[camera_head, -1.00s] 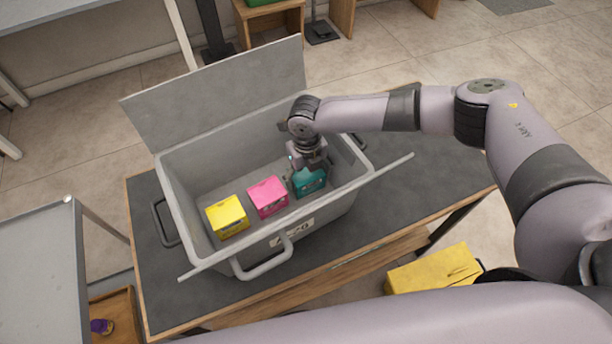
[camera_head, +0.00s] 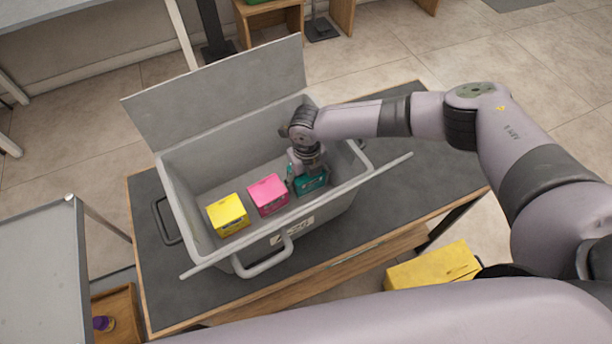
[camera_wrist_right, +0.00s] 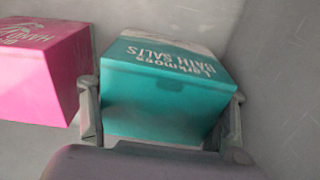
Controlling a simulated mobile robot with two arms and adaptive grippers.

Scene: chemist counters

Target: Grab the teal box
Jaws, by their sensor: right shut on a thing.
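The teal box (camera_head: 312,183) is inside the grey crate (camera_head: 190,222), at the right of the row of boxes. It also shows in the right wrist view (camera_wrist_right: 165,85), with "BATH SALTS" lettering on its top. My right gripper (camera_head: 307,175) reaches down into the crate and is shut on the teal box. In the right wrist view its fingers (camera_wrist_right: 163,120) sit on the two opposite sides of the box. My left gripper is not in view.
A pink box (camera_head: 268,194) stands just left of the teal one, with a yellow box (camera_head: 228,214) beyond it. The crate's open lid (camera_head: 220,92) stands up at the back. The crate rests on a dark-topped table (camera_head: 400,190).

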